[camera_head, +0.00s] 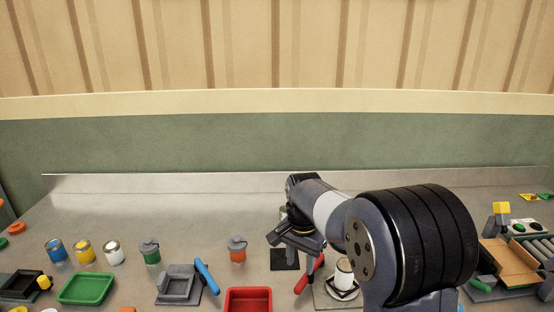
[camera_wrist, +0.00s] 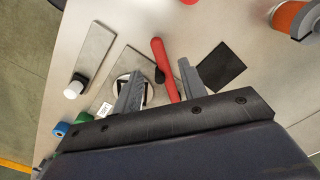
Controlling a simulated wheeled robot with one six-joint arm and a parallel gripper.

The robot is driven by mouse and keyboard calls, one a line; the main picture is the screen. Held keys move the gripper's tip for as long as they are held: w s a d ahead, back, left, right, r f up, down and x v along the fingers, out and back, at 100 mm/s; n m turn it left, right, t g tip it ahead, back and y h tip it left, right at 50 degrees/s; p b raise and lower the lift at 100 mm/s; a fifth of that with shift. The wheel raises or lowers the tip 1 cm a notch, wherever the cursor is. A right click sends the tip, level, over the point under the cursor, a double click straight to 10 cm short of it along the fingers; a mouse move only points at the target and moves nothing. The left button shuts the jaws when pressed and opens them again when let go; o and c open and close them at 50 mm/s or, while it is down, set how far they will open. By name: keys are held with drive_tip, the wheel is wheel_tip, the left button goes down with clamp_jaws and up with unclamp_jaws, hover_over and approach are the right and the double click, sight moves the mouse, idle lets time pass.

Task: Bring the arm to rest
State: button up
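My arm reaches out over the steel bench from the lower right of the head view. My gripper (camera_head: 292,243) hangs above the bench near a black square pad and a red handle (camera_head: 309,276). In the wrist view the two fingers of my gripper (camera_wrist: 160,84) stand apart. The red handle (camera_wrist: 166,70) shows between and beyond them. I cannot tell its exact distance from the fingers, but nothing appears clamped. My arm hides part of the bench on the right.
The black pad (camera_wrist: 222,65), an orange jar (camera_head: 237,249) and a white cup (camera_head: 344,272) on a plate are close by. A red tray (camera_head: 248,300), a blue-handled fixture (camera_head: 180,284) and a green tray (camera_head: 86,288) stand left. A roller conveyor (camera_head: 536,248) is at right. The back-left bench is clear.

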sight(301, 285)
wheel_tip(301, 285, down, 8)
drive_tip(key=shift+r+p, duration=0.2)
drive_tip(key=shift+p, duration=0.15)
drive_tip(key=shift+d+f, duration=0.1)
drive_tip(key=shift+f, duration=0.05)
drive_tip(key=shift+s+d+n, duration=0.15)
drive_tip(key=shift+s+n, duration=0.05)
drive_tip(key=shift+n, duration=0.1)
